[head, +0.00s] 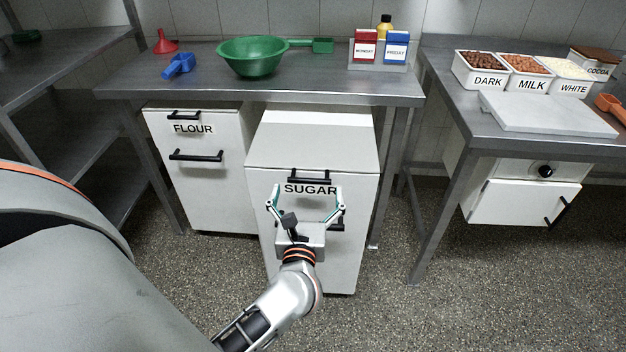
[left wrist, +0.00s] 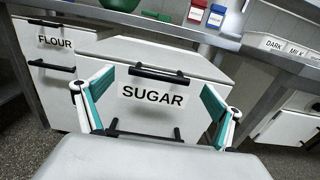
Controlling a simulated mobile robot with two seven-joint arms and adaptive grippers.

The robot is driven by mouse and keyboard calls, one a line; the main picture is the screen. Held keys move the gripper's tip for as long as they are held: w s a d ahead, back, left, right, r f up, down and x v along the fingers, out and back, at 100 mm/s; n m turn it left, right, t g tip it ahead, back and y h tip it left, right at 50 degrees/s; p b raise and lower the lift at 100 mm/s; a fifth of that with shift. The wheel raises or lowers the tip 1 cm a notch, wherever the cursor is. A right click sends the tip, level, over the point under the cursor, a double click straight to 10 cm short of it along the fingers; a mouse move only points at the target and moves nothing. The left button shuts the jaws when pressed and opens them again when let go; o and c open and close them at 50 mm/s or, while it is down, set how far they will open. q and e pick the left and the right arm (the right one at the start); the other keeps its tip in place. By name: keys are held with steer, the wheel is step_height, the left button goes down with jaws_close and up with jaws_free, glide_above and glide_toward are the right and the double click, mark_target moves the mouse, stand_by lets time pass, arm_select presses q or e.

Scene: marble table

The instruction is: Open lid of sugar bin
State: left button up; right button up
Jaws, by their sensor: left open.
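The sugar bin (head: 350,240) is a white cabinet under the left steel table, with a black-lettered SUGAR label on its front. Its sloped lid (head: 312,145) is closed, with a black lid handle (head: 309,177) just above the label. A second, lower handle is partly hidden behind my gripper. My left gripper (head: 306,194) is open and empty in front of the label, its fingers pointing at the bin. In the left wrist view the lid handle (left wrist: 158,74) lies ahead, above and between the two fingers, apart from them. My right gripper is not in view.
A white flour bin (head: 205,195) stands left of the sugar bin. The steel table (head: 200,88) above holds a green bowl (head: 252,58), a blue scoop and red and blue boxes. A marble slab (head: 548,115) lies on the right table. The speckled floor right of the bin is clear.

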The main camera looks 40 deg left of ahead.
mark_target(309, 179)
arm_select(q)
steer(key=x, duration=0.5)
steer(key=shift+d, duration=0.1)
steer(key=c, duration=1.6)
steer(key=shift+r, duration=0.1)
